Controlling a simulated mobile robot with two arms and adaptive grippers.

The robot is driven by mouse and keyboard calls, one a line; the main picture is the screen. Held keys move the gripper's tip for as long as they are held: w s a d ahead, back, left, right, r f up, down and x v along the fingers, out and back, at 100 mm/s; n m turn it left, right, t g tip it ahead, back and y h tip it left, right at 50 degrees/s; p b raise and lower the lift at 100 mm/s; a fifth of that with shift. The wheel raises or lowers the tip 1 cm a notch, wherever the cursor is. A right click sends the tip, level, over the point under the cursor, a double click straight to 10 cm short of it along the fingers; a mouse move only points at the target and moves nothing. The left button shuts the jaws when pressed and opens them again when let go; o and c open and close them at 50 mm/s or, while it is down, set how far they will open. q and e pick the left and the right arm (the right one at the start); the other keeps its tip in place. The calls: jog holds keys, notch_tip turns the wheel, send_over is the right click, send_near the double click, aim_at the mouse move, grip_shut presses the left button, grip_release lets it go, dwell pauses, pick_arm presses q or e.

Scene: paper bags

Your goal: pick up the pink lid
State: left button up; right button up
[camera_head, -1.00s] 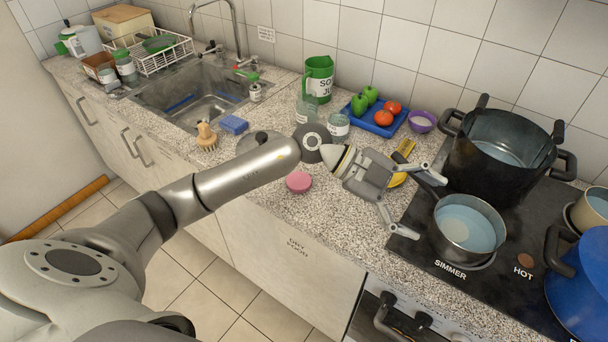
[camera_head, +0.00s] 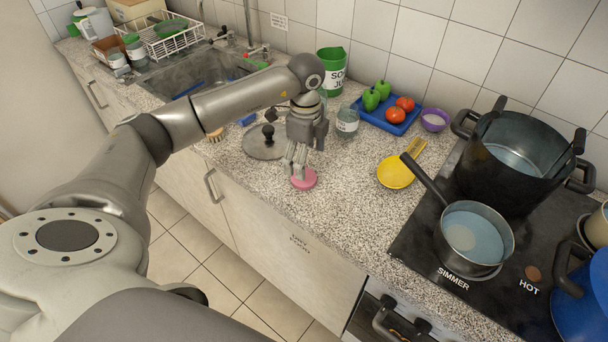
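The pink lid (camera_head: 306,181) is a small round disc lying on the speckled counter (camera_head: 345,225) near its front edge. My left gripper (camera_head: 297,174) points down over the lid, with its fingertips at or just above the lid's top. The fingers cover part of the lid. I cannot tell whether they touch it or how far apart they are. My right gripper is not in view.
A grey pan lid with a black knob (camera_head: 268,133) lies just left of my gripper. A glass jar (camera_head: 347,122) and yellow dish (camera_head: 395,173) are to the right. The stove holds a black pot (camera_head: 513,200) and a saucepan (camera_head: 472,267).

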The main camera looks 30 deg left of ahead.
pick_arm(q)
jog(key=f, duration=0.1)
jog(key=f+p, duration=0.1)
jog(key=f, duration=0.1)
jog(key=a+f+p, duration=0.1)
jog(key=f, duration=0.1)
jog(key=shift+s+f, duration=0.15)
jog(key=shift+f, duration=0.35)
jog(key=c, duration=0.8)
